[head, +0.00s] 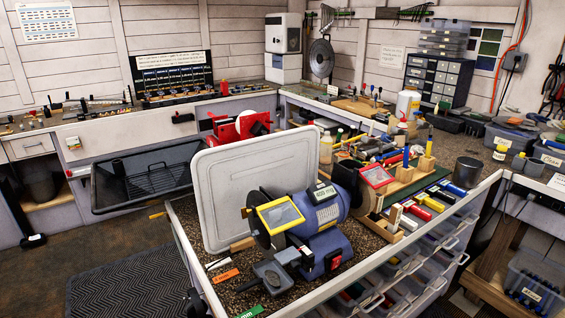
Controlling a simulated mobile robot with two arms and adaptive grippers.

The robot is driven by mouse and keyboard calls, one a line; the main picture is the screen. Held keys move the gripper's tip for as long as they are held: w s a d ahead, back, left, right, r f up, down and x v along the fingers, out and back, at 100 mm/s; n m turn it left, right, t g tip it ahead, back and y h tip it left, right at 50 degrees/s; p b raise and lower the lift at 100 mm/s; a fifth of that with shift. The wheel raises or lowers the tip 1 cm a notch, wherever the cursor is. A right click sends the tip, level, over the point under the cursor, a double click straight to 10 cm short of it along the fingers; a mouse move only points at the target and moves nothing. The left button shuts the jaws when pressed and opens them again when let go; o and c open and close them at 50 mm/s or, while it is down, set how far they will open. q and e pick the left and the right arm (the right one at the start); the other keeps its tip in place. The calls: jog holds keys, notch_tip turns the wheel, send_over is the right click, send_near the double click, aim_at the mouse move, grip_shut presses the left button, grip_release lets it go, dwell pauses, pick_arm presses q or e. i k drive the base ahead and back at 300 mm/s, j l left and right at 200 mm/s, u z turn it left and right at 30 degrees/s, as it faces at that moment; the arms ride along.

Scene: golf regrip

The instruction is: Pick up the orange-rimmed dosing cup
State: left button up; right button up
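I cannot make out an orange-rimmed dosing cup with certainty. Small cup-like containers (518,161) stand on the right-hand bench, but they are too small to tell any orange rim. A dark grey metal can (467,172) stands at the right end of the middle bench and shows no orange rim. Neither of my grippers is in view.
A blue bench grinder (325,247) and an upright pale panel (215,190) fill the near part of the middle bench (188,222). Tools and bottles crowd its far part. A black tray (140,185) is behind left. Floor (50,265) shows at left, with a dark mat (130,278).

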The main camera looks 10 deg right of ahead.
aim_at(343, 162)
jog(key=l+u, duration=0.2)
jog(key=u, duration=0.2)
jog(key=l+u, duration=0.25)
jog(key=u, duration=0.15)
jog(key=l+u, duration=0.25)
jog(key=u, duration=0.15)
jog(key=l+u, duration=0.2)
jog(key=u, duration=0.2)
jog(key=k+l+u, duration=0.1)
jog(key=u, duration=0.3)
jog(key=k+l+u, duration=0.2)
jog(key=l+u, duration=0.2)
jog(key=k+l+u, duration=0.2)
jog(key=u, duration=0.25)
jog(key=k+l+u, duration=0.2)
jog(key=u, duration=0.2)
jog(key=k+u, duration=0.4)
